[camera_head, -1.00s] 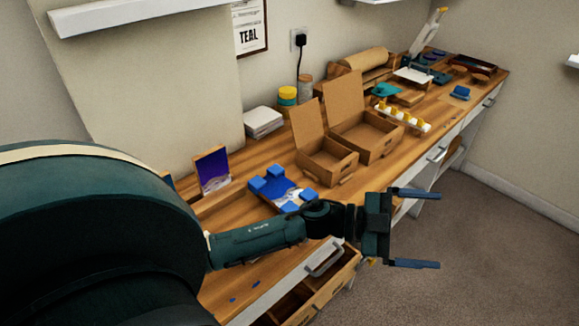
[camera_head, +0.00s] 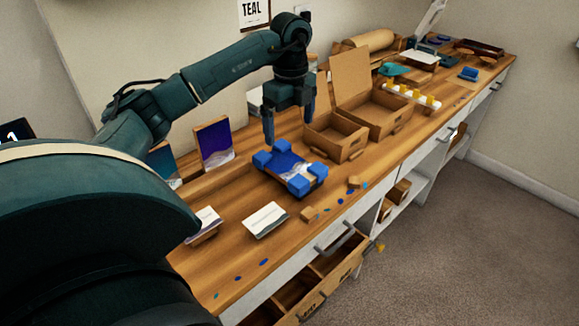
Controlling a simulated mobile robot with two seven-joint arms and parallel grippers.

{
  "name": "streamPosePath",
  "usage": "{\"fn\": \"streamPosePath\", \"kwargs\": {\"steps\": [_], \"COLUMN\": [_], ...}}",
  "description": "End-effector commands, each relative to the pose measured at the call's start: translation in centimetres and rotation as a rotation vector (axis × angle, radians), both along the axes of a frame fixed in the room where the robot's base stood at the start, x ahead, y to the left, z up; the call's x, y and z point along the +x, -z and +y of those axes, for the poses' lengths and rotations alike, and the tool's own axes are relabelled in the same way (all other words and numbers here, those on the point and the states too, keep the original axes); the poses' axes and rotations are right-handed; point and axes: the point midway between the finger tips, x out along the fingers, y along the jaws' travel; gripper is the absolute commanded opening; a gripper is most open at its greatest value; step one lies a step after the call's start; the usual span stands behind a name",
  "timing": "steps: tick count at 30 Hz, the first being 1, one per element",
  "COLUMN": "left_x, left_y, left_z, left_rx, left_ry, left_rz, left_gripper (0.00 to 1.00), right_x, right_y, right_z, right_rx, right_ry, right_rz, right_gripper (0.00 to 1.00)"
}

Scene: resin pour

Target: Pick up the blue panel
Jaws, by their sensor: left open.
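A panel with a deep blue and white face (camera_head: 289,166) lies flat on the wooden workbench, with blue blocks on its corners. A second panel, dark blue-violet above and pale below (camera_head: 213,143), stands upright to its left near the wall. A third, teal-blue panel (camera_head: 163,164) is partly hidden behind my left arm. My left gripper (camera_head: 289,125) points down, open and empty, above and just behind the flat panel. Its fingers seem apart from the panel. My right gripper is out of view.
Open cardboard boxes (camera_head: 335,137) stand right of the flat panel. An open drawer (camera_head: 321,283) juts out below.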

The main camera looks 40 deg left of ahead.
Motion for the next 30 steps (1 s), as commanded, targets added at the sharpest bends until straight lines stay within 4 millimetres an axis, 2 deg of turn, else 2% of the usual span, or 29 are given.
{"fn": "streamPosePath", "kwargs": {"steps": [1,6,14,21,25,30], "left_x": [-0.1,-0.1,-0.1,-0.4,-0.4,-0.3], "left_y": [1.2,4.1,6.1,9.7,10.6,10.7], "left_z": [0.0,0.0,-0.1,-0.2,-0.2,-0.2], "left_rx": [0.0,-0.001,-0.003,-0.004,-0.004,-0.004], "left_ry": [0.001,0.003,0.005,0.005,0.005,0.006], "left_rz": [0.005,0.003,0.001,0.001,-0.001,-0.002], "left_gripper": [1.0,1.0,1.0,1.0,1.0,1.0], "right_x": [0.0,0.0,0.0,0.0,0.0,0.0], "right_y": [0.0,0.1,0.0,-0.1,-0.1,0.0], "right_z": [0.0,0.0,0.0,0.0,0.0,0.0], "right_rx": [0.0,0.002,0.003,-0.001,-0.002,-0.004], "right_ry": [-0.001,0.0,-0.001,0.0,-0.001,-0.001], "right_rz": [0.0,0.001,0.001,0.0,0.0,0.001], "right_gripper": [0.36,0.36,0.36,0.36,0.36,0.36]}}
